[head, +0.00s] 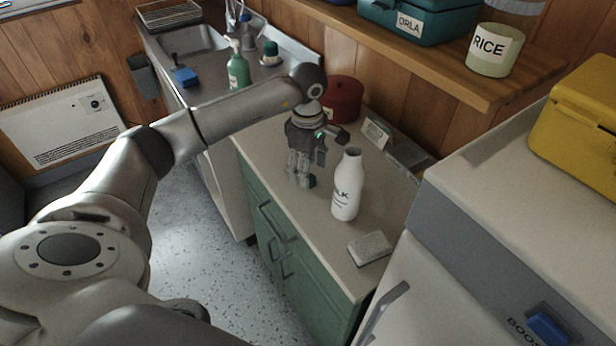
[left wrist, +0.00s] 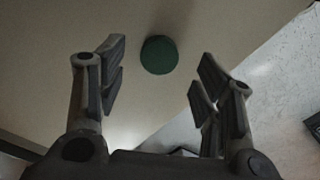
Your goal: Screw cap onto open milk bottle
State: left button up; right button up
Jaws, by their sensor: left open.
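The white milk bottle (head: 347,188) stands upright on the counter, its neck open with no cap on it. My left gripper (head: 303,172) points down over the counter, just left of the bottle and apart from it. It is open and empty. A round dark green cap (left wrist: 158,55) lies on the counter and shows between the spread fingers in the left wrist view; no finger appears to touch it. In the head view the cap (head: 311,181) is partly hidden by the fingers. My right gripper is not in view.
A grey-white sponge (head: 370,248) lies in front of the bottle. A dark red canister (head: 343,98) and a small card (head: 377,132) stand behind. A shelf (head: 440,65) overhangs the back.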

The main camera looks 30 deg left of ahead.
pick_arm(q)
jog(key=shift+f, duration=1.45)
jog(key=shift+d, duration=0.1)
jog(key=c, duration=0.8)
